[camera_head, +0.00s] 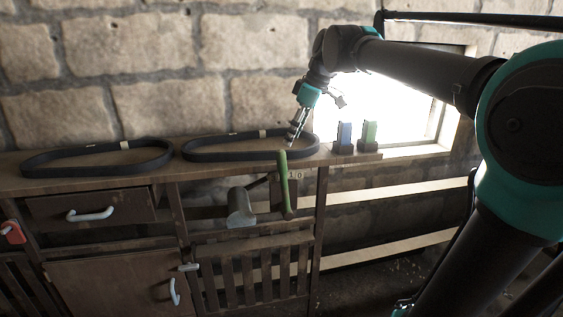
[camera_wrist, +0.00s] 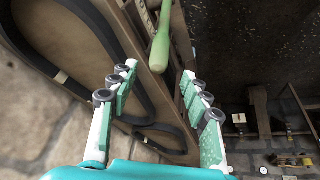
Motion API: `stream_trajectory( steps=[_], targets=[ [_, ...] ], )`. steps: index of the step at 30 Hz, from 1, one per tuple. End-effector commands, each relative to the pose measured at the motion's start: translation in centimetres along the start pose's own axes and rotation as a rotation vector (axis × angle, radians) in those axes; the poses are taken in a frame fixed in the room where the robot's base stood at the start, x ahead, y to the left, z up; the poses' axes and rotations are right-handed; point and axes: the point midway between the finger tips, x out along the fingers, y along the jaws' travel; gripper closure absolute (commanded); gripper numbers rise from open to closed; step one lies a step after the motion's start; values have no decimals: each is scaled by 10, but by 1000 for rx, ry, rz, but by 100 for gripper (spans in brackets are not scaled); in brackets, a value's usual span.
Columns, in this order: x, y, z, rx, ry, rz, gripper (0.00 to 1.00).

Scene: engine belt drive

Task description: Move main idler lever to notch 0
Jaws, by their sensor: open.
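The green lever (camera_head: 284,182) stands nearly upright at the front of the bench, beside a small plate (camera_head: 296,176) marked with digits that look like 1 and 0. The digits lie just right of the lever, and I cannot tell which notch it rests in. In the wrist view the green lever (camera_wrist: 162,42) shows beyond the fingertips, with a numbered strip beside it. My gripper (camera_head: 293,136) is above the bench top, just above and behind the lever's upper end. Its fingers (camera_wrist: 158,80) are apart and empty, not around the lever.
Two black belts (camera_head: 98,170) (camera_head: 222,156) lie on the bench top (camera_head: 95,183). A grey cylinder (camera_head: 240,207) sits below, left of the lever. The stone wall is close behind.

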Motion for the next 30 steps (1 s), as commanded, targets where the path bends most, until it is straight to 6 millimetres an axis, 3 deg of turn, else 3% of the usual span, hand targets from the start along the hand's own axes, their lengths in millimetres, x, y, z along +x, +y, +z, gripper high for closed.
stream_trajectory(
  steps=[9, 15, 21, 30],
  targets=[
    [64, 0, 0, 0, 0, -1, 52],
    [92, 0, 0, 0, -1, 0, 52],
    [104, 0, 0, 1, -1, 0, 52],
    [105, 0, 0, 2, -1, 0, 55]
  ],
)
